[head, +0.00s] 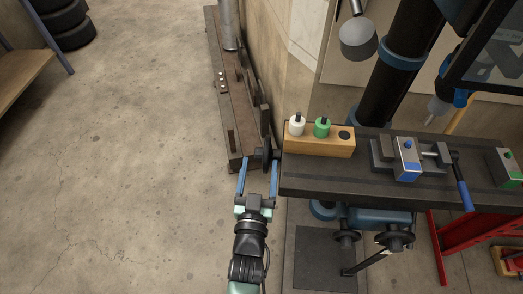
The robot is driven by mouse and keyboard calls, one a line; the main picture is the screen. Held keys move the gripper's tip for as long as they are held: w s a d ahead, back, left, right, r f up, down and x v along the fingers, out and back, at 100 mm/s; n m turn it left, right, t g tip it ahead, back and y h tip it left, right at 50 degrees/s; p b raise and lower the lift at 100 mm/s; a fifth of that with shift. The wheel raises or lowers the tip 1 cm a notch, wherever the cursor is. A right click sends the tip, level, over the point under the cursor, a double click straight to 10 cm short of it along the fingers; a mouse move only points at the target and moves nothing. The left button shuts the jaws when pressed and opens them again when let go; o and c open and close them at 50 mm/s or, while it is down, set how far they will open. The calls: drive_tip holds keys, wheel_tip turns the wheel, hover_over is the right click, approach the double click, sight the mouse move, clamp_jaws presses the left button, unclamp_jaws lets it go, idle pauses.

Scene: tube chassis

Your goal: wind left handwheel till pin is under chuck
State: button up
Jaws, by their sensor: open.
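A vise on the table holds a grey and blue block (408,170) with a small blue pin (407,143) on top. A grey pointed tool (437,108), probably in the chuck, hangs behind the table, right of the pin in the picture. The chuck itself is not clearly visible.
A wooden block (330,148) with white and green pegs sits at the table's left. The vise's blue handle (464,195) sticks out in front. Two more handwheels (347,239) (395,238) hang below the table. The concrete floor at left is clear.

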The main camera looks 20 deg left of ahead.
sight(261, 157)
drive_tip(key=shift+x, duration=2.5)
drive_tip(key=shift+c, duration=0.3)
